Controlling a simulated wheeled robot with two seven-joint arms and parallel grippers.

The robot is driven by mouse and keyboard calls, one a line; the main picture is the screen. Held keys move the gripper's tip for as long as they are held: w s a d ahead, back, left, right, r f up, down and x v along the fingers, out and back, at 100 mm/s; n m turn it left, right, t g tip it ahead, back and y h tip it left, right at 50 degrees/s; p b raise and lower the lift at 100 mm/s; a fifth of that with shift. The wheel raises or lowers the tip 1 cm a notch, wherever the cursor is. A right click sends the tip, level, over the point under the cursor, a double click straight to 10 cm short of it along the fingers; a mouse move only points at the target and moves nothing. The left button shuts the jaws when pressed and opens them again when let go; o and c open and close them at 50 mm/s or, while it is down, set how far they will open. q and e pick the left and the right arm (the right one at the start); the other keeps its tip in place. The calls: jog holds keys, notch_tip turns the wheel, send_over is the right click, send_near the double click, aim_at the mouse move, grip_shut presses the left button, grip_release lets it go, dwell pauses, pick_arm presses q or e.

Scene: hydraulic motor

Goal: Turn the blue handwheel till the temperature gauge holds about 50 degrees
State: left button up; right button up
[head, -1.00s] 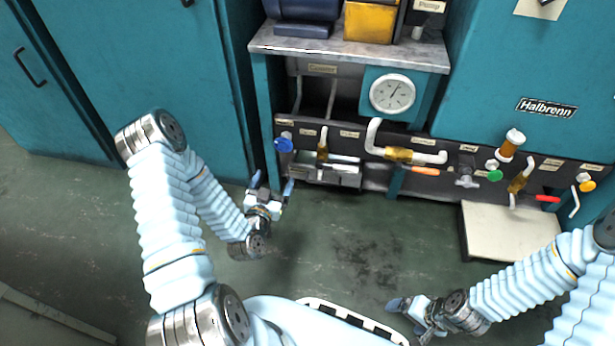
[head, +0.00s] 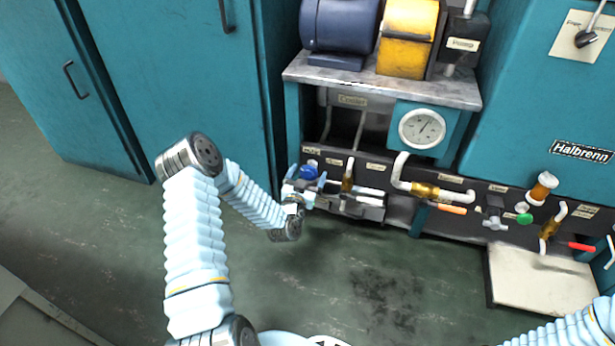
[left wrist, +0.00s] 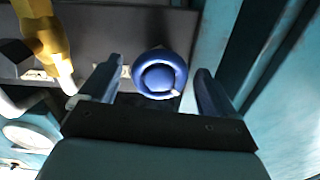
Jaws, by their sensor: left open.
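The blue handwheel (head: 309,170) is on the left end of the dark pipe panel. In the left wrist view the handwheel (left wrist: 160,74) lies between my two open fingers, with a gap on each side. My left gripper (head: 306,182) is open in front of the handwheel; its fingers also frame the left wrist view (left wrist: 158,90). The white round temperature gauge (head: 422,129) is mounted under the grey shelf, its needle pointing up and to the right; its numbers are too small to read. My right gripper is out of view.
Brass valves and white pipes (head: 424,190) run along the panel, with an orange lever (head: 452,209), a green knob (head: 524,218) and a red lever (head: 581,246). A pale platform (head: 540,277) stands at right. The floor (head: 370,290) is clear in front.

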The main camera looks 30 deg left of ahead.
pick_arm(q)
jog(key=shift+c, duration=0.4)
jog(key=c, duration=1)
jog(key=shift+w+d+f+m+b, duration=0.1)
jog(key=shift+f+m+b, duration=0.15)
jog(key=shift+b, duration=0.35)
jog(key=shift+m+b, duration=0.35)
jog(key=shift+r, duration=0.2)
jog(key=o, duration=1.1)
jog(key=shift+s, duration=0.2)
